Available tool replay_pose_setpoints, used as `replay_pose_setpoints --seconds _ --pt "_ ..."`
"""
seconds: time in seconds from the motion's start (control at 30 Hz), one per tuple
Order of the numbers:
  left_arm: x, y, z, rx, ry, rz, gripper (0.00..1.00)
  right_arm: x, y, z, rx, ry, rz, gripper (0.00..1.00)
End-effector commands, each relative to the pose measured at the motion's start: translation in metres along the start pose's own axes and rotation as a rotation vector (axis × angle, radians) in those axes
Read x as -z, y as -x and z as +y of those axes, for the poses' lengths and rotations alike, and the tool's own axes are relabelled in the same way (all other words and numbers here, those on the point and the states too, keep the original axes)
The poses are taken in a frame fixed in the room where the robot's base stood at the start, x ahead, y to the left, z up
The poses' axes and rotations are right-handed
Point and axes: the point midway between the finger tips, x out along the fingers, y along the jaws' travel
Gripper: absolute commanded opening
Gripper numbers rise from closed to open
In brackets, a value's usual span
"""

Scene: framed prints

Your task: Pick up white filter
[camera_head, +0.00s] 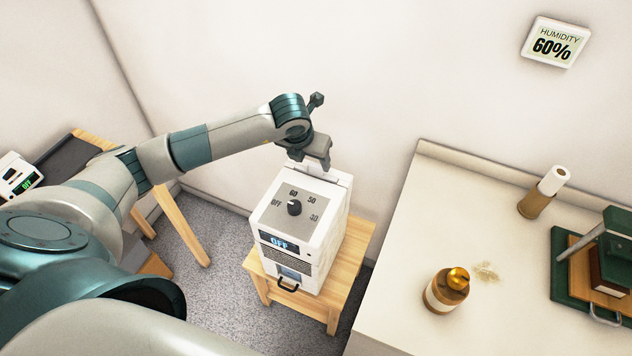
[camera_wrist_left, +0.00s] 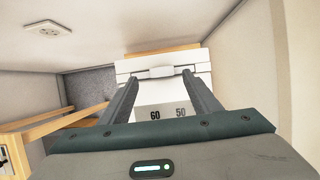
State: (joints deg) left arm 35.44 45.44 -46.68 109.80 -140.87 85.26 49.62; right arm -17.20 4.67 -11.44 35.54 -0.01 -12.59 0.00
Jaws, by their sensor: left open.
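A white dehumidifier box (camera_head: 305,215) stands on a small wooden stool, with a dial and an OFF display. At its back top edge is a white strip (camera_head: 340,176), which may be the top of the white filter; I cannot tell for sure. In the left wrist view the strip (camera_wrist_left: 205,69) shows a raised middle tab (camera_wrist_left: 158,72). My left gripper (camera_head: 319,162) is over the back of the box, partly hiding the strip. In the left wrist view the open fingers (camera_wrist_left: 161,76) appear on either side of the tab. Contact cannot be told. My right gripper is out of view.
The wooden stool (camera_head: 338,283) carries the box. A pale counter (camera_head: 420,240) at right holds a jar (camera_head: 447,290), a paper roll on a brown base (camera_head: 543,192) and a green press (camera_head: 603,260). A humidity display (camera_head: 556,43) reads 60%. The wall is close behind the box.

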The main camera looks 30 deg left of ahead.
Motion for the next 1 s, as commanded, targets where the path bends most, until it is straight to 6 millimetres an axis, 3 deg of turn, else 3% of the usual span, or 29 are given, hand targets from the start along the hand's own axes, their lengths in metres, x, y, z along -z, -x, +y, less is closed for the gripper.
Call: replay_pose_setpoints --seconds 0.13,0.4,0.87,1.0 --pt "-0.003 -0.013 -0.004 0.000 0.001 0.003 0.57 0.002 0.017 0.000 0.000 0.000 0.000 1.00" --pt "-0.001 -0.038 -0.004 0.000 0.000 0.001 0.57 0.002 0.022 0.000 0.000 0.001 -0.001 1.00" --pt "-0.002 -0.039 -0.004 0.000 0.000 0.000 0.57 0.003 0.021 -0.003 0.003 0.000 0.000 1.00" --pt "-0.002 -0.039 -0.004 0.000 0.000 0.000 0.26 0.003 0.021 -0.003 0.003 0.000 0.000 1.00"
